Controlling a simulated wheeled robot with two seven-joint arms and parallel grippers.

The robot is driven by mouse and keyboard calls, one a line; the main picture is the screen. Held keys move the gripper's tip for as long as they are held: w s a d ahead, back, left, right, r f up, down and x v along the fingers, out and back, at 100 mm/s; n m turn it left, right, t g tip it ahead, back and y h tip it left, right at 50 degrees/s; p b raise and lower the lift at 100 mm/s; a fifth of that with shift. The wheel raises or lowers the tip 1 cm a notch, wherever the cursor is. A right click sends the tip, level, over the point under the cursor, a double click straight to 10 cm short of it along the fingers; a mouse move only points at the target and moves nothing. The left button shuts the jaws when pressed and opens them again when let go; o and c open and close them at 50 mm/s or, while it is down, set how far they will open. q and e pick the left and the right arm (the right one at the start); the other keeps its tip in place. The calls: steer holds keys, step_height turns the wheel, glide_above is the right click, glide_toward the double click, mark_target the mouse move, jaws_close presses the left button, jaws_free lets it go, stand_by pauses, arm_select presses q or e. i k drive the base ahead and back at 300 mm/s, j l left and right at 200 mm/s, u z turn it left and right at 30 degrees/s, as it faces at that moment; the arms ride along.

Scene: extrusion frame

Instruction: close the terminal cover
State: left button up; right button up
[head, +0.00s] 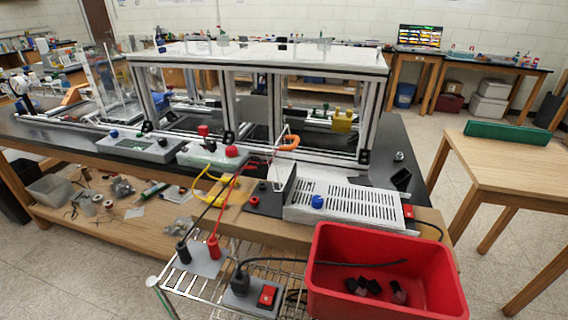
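The white slotted power supply box (345,204) sits on the wooden bench edge at centre right, with a blue knob on its front. At its left end is a dark terminal base (266,202) with a red and a black post. A thin dark upright plate (289,187) stands between the base and the slotted box; it looks like the terminal cover, standing open, but I cannot be certain. The posts on the base are uncovered. Neither of my grippers is in view.
A red bin (385,240) with dark pieces stands in front, right of a grey switch box (252,294) on a wire rack. Red, black and yellow leads (222,190) hang left of the terminals. The extrusion frame (255,62) rises behind. An orange-handled tool (289,142) is near the base.

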mark_target(296, 140)
steer(key=k+u, duration=0.3)
steer(key=k, duration=0.15)
steer(key=k+j+u, duration=0.1)
steer(key=k+u, duration=0.15)
steer(key=k, duration=0.2)
